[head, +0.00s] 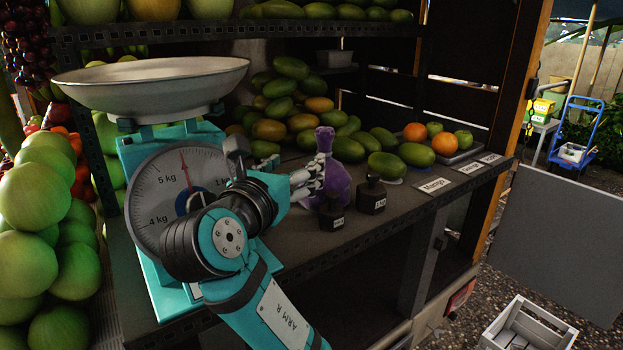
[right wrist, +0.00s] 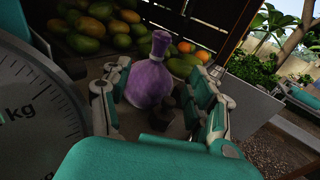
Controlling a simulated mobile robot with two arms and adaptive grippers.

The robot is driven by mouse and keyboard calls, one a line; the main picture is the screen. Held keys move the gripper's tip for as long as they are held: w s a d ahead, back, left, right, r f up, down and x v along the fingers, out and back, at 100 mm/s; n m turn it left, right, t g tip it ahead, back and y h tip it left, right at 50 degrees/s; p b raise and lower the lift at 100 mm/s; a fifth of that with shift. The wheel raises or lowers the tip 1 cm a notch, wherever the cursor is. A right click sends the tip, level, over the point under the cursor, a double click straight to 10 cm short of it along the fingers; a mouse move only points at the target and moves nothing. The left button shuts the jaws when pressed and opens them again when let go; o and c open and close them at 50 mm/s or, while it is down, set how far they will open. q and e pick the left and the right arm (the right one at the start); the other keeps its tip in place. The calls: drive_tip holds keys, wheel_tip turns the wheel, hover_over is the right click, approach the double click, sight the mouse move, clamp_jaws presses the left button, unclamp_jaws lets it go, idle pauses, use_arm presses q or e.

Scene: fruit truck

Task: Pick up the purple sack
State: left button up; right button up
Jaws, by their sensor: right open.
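The purple sack (head: 334,187) stands upright on the dark counter (head: 290,243), with its tied neck on top. It also shows in the right wrist view (right wrist: 149,84), between and a little beyond the open fingers. My right gripper (head: 308,180) is at the sack's left side in the head view, and its fingers partly hide the sack. In the right wrist view the right gripper (right wrist: 155,100) is open with a finger on each side of the sack. I cannot tell whether a finger touches it. My left gripper is not in view.
A teal scale (head: 168,272) with a metal pan (head: 150,88) stands close to the left of my right arm. Two dark weights (head: 331,216) (head: 371,196) stand beside the sack. Mangoes (head: 300,125) are piled behind it. Two oranges (head: 445,144) lie farther right.

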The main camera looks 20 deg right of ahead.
approach(321, 142)
drive_tip(key=w+d, duration=0.1)
drive_tip(key=d, duration=0.2)
drive_tip(key=w, duration=0.1)
drive_tip(key=w+p, duration=0.1)
drive_tip(key=w+d, duration=0.1)
drive_tip(key=shift+w+d+f, duration=0.1)
drive_tip(key=shift+w+f, duration=0.2)
drive_tip(key=shift+w+d+p, duration=0.3)
drive_tip(key=shift+w, duration=0.05)
drive_tip(key=x, duration=0.2)
drive_tip(key=p+x, duration=0.1)
drive_tip(key=x, duration=0.1)
drive_tip(key=shift+w, duration=0.45)
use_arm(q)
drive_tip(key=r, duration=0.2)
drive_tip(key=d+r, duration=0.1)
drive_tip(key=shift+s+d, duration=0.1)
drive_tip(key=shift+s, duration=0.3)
use_arm(e)
drive_tip(key=shift+a, duration=0.1)
drive_tip(key=shift+c, duration=0.8)
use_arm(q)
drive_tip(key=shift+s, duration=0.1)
use_arm(e)
clamp_jaws()
